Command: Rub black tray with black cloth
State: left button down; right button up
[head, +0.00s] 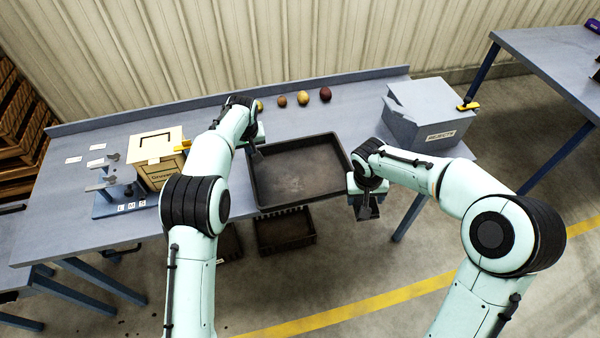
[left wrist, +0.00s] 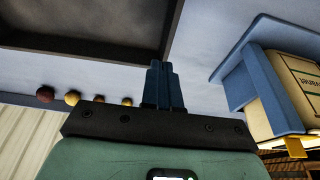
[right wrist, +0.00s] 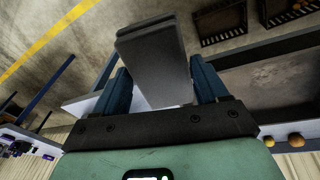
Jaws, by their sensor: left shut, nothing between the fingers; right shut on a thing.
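The black tray (head: 300,178) lies on the near part of the grey table, open and empty, its floor dull with brownish patches. Its edge shows in the left wrist view (left wrist: 110,55) and the right wrist view (right wrist: 275,85). My left gripper (head: 254,148) is by the tray's left edge; in the left wrist view its blue fingers (left wrist: 160,85) are together and empty. My right gripper (head: 366,196) is just off the tray's near right corner, shut on the black cloth (right wrist: 155,55), a dark flat folded piece. It hangs below the fingers in the head view (head: 368,210).
Dark crates (head: 285,232) are on the floor below the table's front edge.

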pick_arm(q)
jog(key=v, duration=1.2)
jog(key=shift+s, duration=0.1)
